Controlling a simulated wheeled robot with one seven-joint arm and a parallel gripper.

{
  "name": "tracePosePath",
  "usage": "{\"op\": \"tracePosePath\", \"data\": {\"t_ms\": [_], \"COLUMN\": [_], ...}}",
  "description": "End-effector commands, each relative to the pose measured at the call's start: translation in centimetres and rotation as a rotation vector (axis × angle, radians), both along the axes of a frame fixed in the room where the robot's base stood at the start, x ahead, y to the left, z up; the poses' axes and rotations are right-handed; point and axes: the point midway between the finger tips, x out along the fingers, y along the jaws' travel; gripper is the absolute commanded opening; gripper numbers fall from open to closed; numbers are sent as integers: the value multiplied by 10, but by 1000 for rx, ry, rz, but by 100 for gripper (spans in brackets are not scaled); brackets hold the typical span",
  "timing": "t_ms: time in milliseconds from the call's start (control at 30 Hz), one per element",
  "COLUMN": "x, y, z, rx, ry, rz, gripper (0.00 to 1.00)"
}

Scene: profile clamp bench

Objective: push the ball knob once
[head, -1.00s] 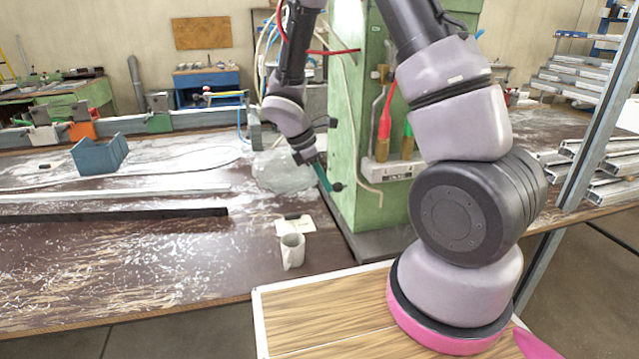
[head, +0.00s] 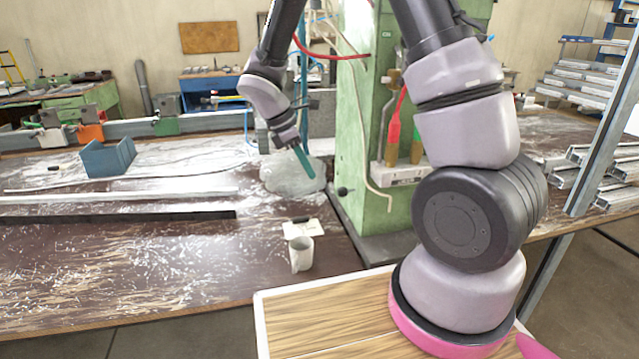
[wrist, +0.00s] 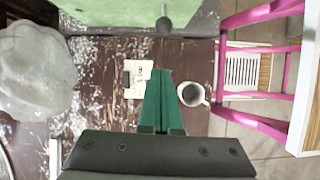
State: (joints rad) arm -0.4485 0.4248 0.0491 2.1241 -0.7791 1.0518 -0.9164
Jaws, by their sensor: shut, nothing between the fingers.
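The ball knob (head: 342,191) is a small dark ball on a short stem, sticking out of the lower left side of the green machine (head: 358,130). In the wrist view the knob (wrist: 163,26) shows at the top centre, in front of the machine's green side. My gripper (head: 309,174) has green fingers, pressed together and empty. It hangs to the upper left of the knob in the head view, with a clear gap. In the wrist view the fingertips (wrist: 161,75) point towards the knob, apart from it.
A white mug (head: 301,253) and a white card (head: 301,228) with a small dark item stand on the bench near the machine. A translucent grey lump (head: 290,178) lies behind my fingers. A blue bracket (head: 108,158) and long profiles lie to the left.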

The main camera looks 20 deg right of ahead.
Motion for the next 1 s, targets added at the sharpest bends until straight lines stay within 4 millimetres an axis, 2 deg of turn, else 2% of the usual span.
{"op": "tracePosePath", "data": {"t_ms": [100, 267, 1000], "x": [1, 1, 1], "y": [8, 13, 14], "z": [17, 27, 28], "rx": [3, 2, 1], "ry": [-3, -1, -1], "rz": [1, 0, 1], "gripper": [0, 0, 0]}}
